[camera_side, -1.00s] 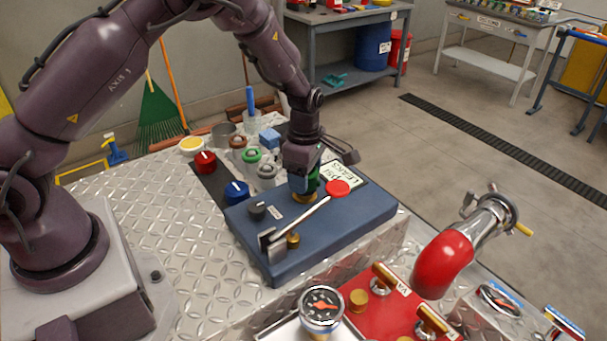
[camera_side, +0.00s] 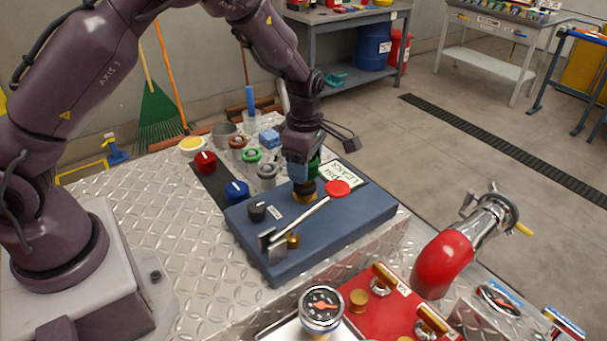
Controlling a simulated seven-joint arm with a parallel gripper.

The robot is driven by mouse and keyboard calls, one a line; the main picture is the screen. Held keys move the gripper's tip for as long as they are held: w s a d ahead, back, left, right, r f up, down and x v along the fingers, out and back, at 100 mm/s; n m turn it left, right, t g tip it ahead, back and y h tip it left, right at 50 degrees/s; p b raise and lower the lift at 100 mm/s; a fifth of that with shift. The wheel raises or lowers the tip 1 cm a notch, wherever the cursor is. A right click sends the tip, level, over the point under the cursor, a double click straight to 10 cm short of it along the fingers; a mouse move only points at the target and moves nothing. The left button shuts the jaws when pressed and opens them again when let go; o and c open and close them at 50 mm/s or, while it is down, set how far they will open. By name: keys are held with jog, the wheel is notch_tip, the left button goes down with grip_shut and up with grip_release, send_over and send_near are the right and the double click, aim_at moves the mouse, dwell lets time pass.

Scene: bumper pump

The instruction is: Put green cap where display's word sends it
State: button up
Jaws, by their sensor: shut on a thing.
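My gripper (camera_side: 305,181) is shut over the blue pump block (camera_side: 345,218), at a brass fitting (camera_side: 304,196). A green piece, the green cap (camera_side: 314,166), shows at the jaws, mostly hidden by them. I cannot tell whether it touches the fitting. A pale card or display (camera_side: 346,171) with dark lettering lies at the block's back right; its lower word looks like "LEAKS". A red round knob (camera_side: 337,188) tops a silver lever on the block. A black knob (camera_side: 257,209) sits at the left.
Behind the block are a green-ringed piece (camera_side: 251,156), a brown one (camera_side: 238,141), a grey one (camera_side: 267,169), a red knob (camera_side: 205,162) and a blue knob (camera_side: 236,191). A red panel (camera_side: 385,318) with brass valves and a gauge (camera_side: 321,308) stand in front.

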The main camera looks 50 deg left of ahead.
jog(key=shift+r, duration=2.15)
